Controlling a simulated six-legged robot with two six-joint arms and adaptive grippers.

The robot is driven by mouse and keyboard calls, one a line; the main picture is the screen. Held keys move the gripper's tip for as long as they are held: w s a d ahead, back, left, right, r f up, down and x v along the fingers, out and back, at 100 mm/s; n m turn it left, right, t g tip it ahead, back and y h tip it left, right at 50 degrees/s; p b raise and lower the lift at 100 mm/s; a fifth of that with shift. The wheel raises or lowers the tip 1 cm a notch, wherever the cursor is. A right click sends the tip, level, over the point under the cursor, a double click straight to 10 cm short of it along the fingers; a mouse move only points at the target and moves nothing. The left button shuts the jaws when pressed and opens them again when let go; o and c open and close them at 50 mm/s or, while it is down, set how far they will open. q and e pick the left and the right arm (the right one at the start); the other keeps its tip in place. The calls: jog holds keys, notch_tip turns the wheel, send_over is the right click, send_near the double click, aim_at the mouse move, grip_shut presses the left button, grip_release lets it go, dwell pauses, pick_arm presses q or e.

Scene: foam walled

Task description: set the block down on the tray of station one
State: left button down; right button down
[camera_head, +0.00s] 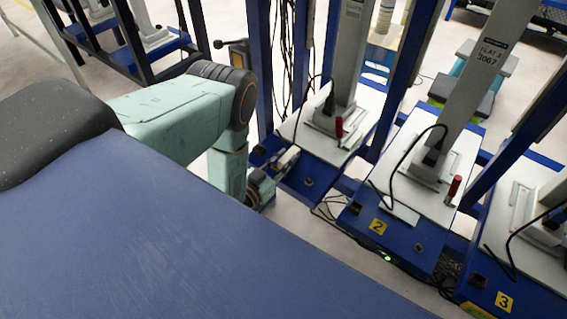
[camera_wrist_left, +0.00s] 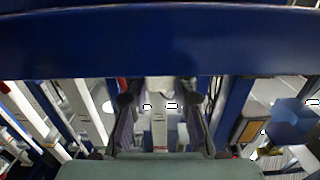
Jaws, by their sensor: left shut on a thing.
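Station one is the leftmost blue station in the head view, with a pale tray (camera_head: 352,143) under a grey upright. My left gripper (camera_head: 277,168) is low at the front left edge of station one, beside the tray. It is shut on the block (camera_head: 288,158), a small light piece at the fingertips, partly hidden by the gripper. In the left wrist view the two dark fingers of my left gripper (camera_wrist_left: 160,105) stand apart, with pale shapes between them; block and background are hard to separate there. My right gripper is not in view.
Station two (camera_head: 378,226) and station three (camera_head: 503,300) stand to the right with trays, uprights and black cables. A blue post (camera_head: 262,70) rises close to my left wrist. A blue beam (camera_wrist_left: 160,40) crosses the upper left wrist view.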

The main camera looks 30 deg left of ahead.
pick_arm(q)
jog(key=shift+r, duration=0.15)
jog(key=c, duration=1.1)
grip_release()
jog(key=shift+f, duration=0.2)
jog(key=shift+c, duration=0.2)
jog(key=shift+r, duration=0.1)
